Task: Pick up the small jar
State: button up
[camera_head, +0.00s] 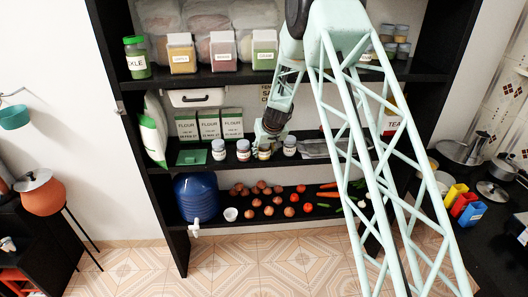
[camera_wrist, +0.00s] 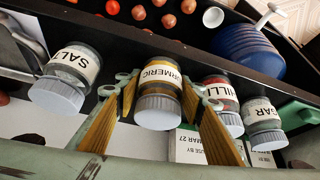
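Small lidded jars stand in a row on the middle shelf. In the wrist view, which is upside down, they are the salt jar (camera_wrist: 68,75), the turmeric jar (camera_wrist: 159,95), the chilli jar (camera_wrist: 221,100) and the sugar jar (camera_wrist: 262,120). My gripper (camera_wrist: 160,92) is open, with its wooden-looking fingers on either side of the turmeric jar. Small gaps seem to show beside the jar; I cannot tell whether a finger touches it. In the head view my gripper (camera_head: 268,138) is over the turmeric jar (camera_head: 264,152) and partly hides it.
The salt jar (camera_head: 289,147) and chilli jar (camera_head: 243,150) stand close on both sides. Flour boxes (camera_head: 209,125) are behind the row. The upper shelf (camera_head: 200,78) is overhead. Below are a blue dispenser (camera_head: 196,197) and loose vegetables (camera_head: 268,211).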

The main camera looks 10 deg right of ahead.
jog(key=shift+r, duration=0.1)
jog(key=shift+c, duration=0.4)
jog(key=shift+r+p, duration=0.45)
jog(key=shift+r, duration=4.45)
jog(key=shift+s+d+f+b, duration=0.25)
jog(key=shift+s+f+b, duration=0.1)
jog(key=shift+s+f, duration=0.1)
jog(key=s+d+f+m+b, duration=0.1)
jog(key=s+d+f+b, duration=0.3)
jog(key=s, duration=0.8)
jog(key=s+d+f+m+h+b, duration=0.1)
jog(key=s+d+f+b, duration=0.2)
jog(key=s+f+b, duration=0.5)
jog(key=shift+s+d+f+b, duration=0.35)
jog(key=shift+s+d+f, duration=0.05)
jog(key=shift+s+f, duration=2.05)
jog(key=shift+s+r, duration=0.1)
